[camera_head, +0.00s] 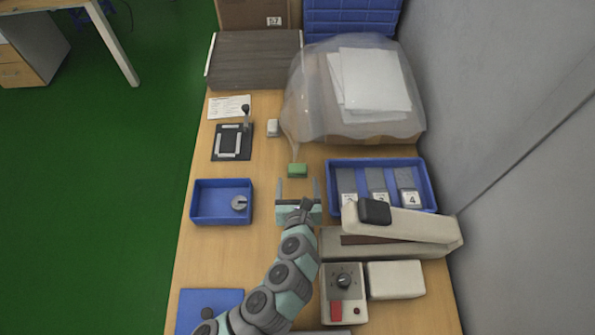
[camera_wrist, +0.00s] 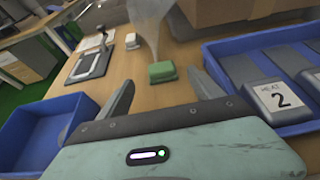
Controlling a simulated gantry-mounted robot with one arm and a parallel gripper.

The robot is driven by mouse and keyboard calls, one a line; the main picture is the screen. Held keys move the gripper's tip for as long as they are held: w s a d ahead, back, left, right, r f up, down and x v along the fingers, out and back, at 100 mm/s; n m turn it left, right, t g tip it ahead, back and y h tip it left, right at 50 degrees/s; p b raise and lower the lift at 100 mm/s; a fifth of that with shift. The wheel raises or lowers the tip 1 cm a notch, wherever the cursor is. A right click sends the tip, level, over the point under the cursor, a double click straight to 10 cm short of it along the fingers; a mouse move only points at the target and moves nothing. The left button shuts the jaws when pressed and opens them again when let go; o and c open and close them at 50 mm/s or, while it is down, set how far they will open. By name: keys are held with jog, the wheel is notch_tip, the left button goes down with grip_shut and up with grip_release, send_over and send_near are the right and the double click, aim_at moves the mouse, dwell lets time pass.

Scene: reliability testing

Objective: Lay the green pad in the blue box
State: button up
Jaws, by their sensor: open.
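The green pad (camera_head: 298,170) lies on the wooden table, just beyond my fingertips. It also shows in the wrist view (camera_wrist: 162,72), ahead of and between the fingers, apart from both. My gripper (camera_head: 297,183) is open and empty, with its fingers pointing toward the pad. The blue box (camera_head: 208,217) stands on the table to the left of my gripper, with a round grey piece (camera_head: 239,203) inside at its right side. Part of the blue box shows at the left of the wrist view (camera_wrist: 40,122).
A blue tray (camera_head: 383,162) with grey numbered blocks stands right of my gripper. A plastic-covered stack (camera_head: 370,85) is behind the pad. A white block (camera_head: 272,128) and a black fixture (camera_head: 231,142) lie farther back left. A long-armed device (camera_head: 420,225) sits at right.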

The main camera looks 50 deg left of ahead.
jog(key=v, duration=0.2)
jog(key=shift+s+d+r, duration=0.15)
jog(key=shift+s+d, duration=0.1)
jog(key=shift+d, duration=0.05)
jog(key=shift+s+d+r, duration=0.25)
jog(key=shift+s+d, duration=0.1)
jog(key=shift+d, duration=0.15)
